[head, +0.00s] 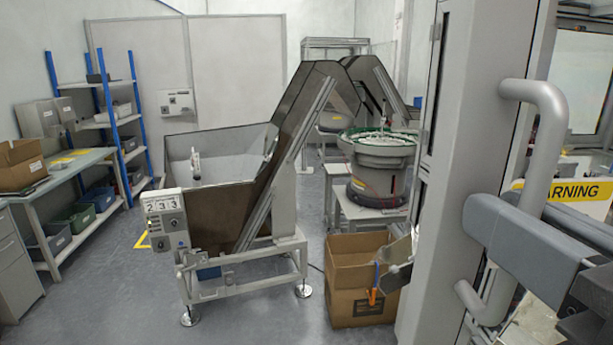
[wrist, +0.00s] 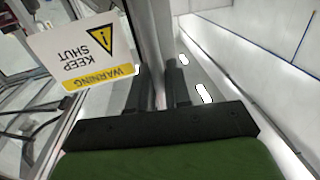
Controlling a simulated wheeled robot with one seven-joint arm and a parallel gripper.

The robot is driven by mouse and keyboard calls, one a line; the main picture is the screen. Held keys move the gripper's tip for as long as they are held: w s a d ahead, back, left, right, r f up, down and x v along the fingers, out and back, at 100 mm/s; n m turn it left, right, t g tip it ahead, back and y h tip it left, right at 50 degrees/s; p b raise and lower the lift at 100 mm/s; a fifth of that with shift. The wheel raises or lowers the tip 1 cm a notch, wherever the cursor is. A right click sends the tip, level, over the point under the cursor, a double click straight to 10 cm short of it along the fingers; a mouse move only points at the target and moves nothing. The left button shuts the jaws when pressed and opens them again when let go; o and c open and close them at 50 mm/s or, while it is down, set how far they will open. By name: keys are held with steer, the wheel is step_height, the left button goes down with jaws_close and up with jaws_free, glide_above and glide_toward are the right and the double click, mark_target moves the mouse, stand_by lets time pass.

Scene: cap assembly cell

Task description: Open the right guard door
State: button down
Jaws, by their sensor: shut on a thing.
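The right guard door's grey frame (head: 465,165) stands upright at the right of the head view. A thick grey bar handle (head: 545,140) stands off it. The door's yellow and white warning sign (head: 572,191) shows partly at the right edge, and it shows upside down, reading "keep shut", in the wrist view (wrist: 85,50). My gripper (head: 520,207) is shut on the handle's upright bar, reaching in from the lower right. In the wrist view my gripper (wrist: 157,80) has one finger on each side of the grey bar. I cannot tell whether the door is ajar.
Left of the door stand a hopper with an inclined conveyor (head: 275,165), a bowl feeder (head: 378,150) and an open cardboard box (head: 358,275) close to the frame. A bench (head: 65,165) and shelves line the left wall. Grey floor (head: 100,290) is clear at front left.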

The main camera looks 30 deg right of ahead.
steer(key=shift+s+a+y, duration=0.15)
steer(key=shift+s+a, duration=0.05)
steer(key=shift+s, duration=0.25)
steer(key=shift+s+a+y, duration=0.15)
steer(key=shift+s+a, duration=0.05)
steer(key=shift+s, duration=0.25)
steer(key=c, duration=1.2)
jaws_free()
steer(key=shift+c, duration=0.2)
steer(key=p+v, duration=0.2)
steer(key=v, duration=1.3)
steer(key=shift+s, duration=0.4)
